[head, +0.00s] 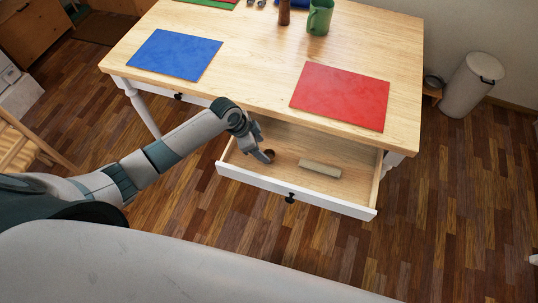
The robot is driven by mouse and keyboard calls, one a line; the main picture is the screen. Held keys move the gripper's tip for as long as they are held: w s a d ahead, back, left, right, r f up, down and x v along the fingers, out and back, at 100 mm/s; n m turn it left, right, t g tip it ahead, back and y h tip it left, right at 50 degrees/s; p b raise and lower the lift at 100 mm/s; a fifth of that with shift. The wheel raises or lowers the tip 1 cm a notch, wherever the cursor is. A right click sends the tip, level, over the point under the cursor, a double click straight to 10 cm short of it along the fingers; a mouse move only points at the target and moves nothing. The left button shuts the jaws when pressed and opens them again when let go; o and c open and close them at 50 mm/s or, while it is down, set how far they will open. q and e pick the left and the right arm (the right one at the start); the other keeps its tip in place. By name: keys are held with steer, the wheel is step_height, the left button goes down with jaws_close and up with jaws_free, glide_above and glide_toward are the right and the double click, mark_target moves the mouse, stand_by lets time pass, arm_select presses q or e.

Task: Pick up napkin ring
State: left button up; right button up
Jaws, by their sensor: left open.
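A small dark brown napkin ring (270,153) lies in the open drawer (345,198) of the wooden table, towards its left side. My left gripper (264,155) reaches down into the drawer, right at the ring. Its fingers partly overlap the ring in the head view. The gripper is open, and I cannot tell whether a finger touches the ring. My right gripper is not in view.
A beige block-like bar (320,170) lies in the drawer right of the ring. The table (265,75) edge overhangs the drawer's back. A red mat (340,95), a blue mat (175,54) and a green mug (320,17) are on the tabletop.

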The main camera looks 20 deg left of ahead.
arm_select(q)
steer(key=x, duration=0.1)
steer(key=p+x, duration=0.1)
steer(key=shift+d+f, duration=0.35)
steer(key=shift+w+d+f, duration=0.1)
steer(key=shift+d+f, duration=0.1)
steer(key=shift+f, duration=0.5)
steer(key=c, duration=1.1)
